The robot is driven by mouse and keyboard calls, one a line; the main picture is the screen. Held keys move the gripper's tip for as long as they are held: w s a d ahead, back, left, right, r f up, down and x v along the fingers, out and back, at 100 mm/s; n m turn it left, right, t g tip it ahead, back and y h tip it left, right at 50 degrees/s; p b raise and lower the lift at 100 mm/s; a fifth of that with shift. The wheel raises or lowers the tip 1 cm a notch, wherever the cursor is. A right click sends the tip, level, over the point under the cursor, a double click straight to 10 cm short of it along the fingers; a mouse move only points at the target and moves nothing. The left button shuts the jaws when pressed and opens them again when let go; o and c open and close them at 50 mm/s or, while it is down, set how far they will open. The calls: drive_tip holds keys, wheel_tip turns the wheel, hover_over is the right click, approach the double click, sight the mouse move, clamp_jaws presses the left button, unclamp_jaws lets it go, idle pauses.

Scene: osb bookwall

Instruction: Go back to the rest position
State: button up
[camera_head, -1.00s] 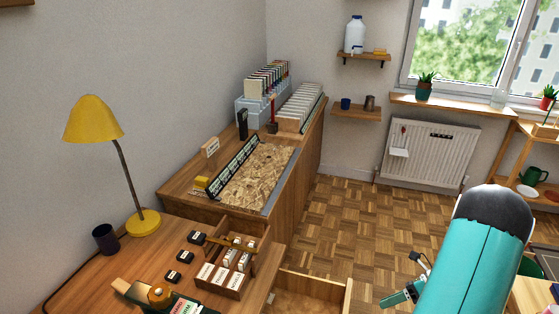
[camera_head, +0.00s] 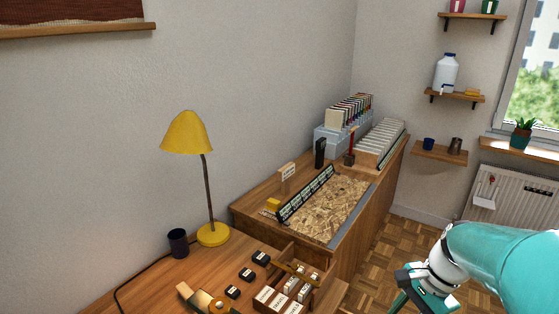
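My teal arm (camera_head: 505,262) enters from the right edge in the head view. My gripper (camera_head: 418,300) is at its left end, low in the picture and partly cut off by the bottom edge. Its fingers are small and partly hidden, so I cannot tell whether they are open or shut. No held object shows. The gripper appears in front of the parquet floor (camera_head: 402,232), to the right of the wooden desk.
A desk with a yellow lamp (camera_head: 186,132), a dark cup (camera_head: 178,243) and a small compartment box (camera_head: 315,297) lies at lower left. Behind it stands a cabinet with an OSB board (camera_head: 325,205). Wall shelves (camera_head: 440,151) and a radiator (camera_head: 520,205) are at right.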

drive_tip(key=s+a+r+n+t+h, duration=0.3)
drive_tip(key=s+a+r+n+t, duration=0.2)
drive_tip(key=a+r+n, duration=0.4)
drive_tip(key=s+a+n, duration=0.1)
drive_tip(key=a+n, duration=0.1)
drive_tip(key=n, duration=0.2)
drive_tip(key=shift+s+n+h, duration=0.3)
drive_tip(key=shift+s+n, duration=0.05)
drive_tip(key=shift+n, duration=0.05)
